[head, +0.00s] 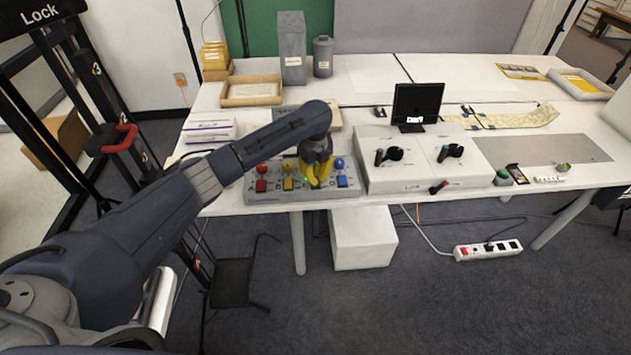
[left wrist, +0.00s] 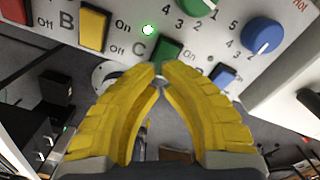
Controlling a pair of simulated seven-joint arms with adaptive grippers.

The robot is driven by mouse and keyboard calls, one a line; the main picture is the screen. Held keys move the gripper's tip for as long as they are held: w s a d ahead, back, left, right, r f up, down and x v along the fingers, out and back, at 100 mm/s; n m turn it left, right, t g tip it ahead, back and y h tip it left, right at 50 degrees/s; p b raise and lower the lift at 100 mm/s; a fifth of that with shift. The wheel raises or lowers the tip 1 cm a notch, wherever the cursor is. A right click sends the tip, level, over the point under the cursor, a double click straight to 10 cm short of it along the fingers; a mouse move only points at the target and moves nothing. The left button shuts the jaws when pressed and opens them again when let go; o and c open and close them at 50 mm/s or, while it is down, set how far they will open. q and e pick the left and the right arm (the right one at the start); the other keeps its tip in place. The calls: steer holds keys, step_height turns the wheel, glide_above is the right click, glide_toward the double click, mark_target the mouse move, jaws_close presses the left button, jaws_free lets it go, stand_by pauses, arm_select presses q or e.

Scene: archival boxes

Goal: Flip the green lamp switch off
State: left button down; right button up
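The grey switch panel (head: 290,196) lies at the table's front edge in the head view. In the left wrist view, the green switch (left wrist: 168,50) sits beside the letter C, with a lit green lamp (left wrist: 148,29) above and left of it. My left gripper (head: 318,186) is over the panel, its yellow fingers pointing down. In the left wrist view, the gripper's fingertips (left wrist: 160,70) meet just at the lower edge of the green switch, with nothing seen between them. I cannot tell whether they touch it. My right gripper is in neither view.
A yellow switch (left wrist: 92,28) and a blue switch (left wrist: 223,76) flank the green one, with a blue knob (left wrist: 262,36) above the blue switch. A white box with black handles (head: 425,178) stands right of the panel. A small monitor (head: 417,104) is behind it.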

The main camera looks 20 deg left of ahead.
arm_select(q)
steer(key=shift+f, duration=1.25)
stand_by(0.8)
steer(key=shift+r, duration=3.55)
